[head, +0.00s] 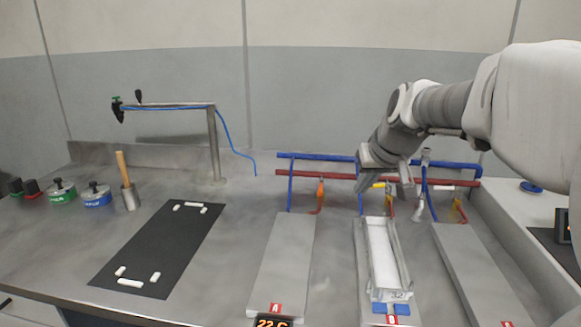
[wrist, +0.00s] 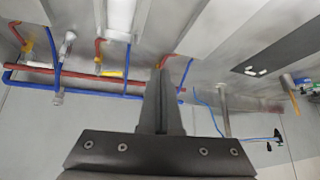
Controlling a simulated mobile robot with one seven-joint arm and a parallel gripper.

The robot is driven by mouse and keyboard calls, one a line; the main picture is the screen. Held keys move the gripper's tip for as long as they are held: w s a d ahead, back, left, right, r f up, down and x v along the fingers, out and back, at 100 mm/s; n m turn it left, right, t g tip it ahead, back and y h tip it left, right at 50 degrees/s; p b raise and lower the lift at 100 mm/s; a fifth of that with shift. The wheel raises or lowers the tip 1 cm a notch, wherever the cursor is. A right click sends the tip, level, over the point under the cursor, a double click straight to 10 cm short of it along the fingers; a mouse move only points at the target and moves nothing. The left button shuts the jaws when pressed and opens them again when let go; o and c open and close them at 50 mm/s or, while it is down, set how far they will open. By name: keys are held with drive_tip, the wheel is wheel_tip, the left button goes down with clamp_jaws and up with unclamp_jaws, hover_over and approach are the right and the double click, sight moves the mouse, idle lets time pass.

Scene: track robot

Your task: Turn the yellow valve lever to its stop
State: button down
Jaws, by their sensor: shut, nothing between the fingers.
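Three pipe drops with small valve levers show in the head view. One yellow lever (head: 378,185) is on the middle drop, close beside my gripper (head: 363,184).
Red and blue pipes (head: 310,173) run along the back. A long white tray (head: 394,245) stands on the middle grey panel. Grey panels (head: 283,262) flank it. A black mat (head: 160,245) with white pieces lies left. A post with an arm (head: 215,145) stands behind the mat.

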drive_tip(key=w+d+f+t+p, duration=0.1)
drive_tip(key=w+d+p, duration=0.1)
drive_tip(key=w+d, duration=0.35)
drive_tip(key=w+d+f+p, duration=0.1)
drive_tip(key=w+d+p, duration=0.1)
drive_tip(key=w, duration=0.7)
drive_tip(key=w+d+f+t+p, duration=0.1)
drive_tip(key=w+d+f+p, duration=0.1)
drive_tip(key=w+d, duration=0.35)
drive_tip(key=w+a+r+x, duration=0.1)
drive_tip(key=x, duration=1.1)
drive_tip(key=shift+s+d+f+b, duration=0.15)
drive_tip(key=shift+s+b, duration=0.65)
drive_tip(key=shift+s, duration=1.45)
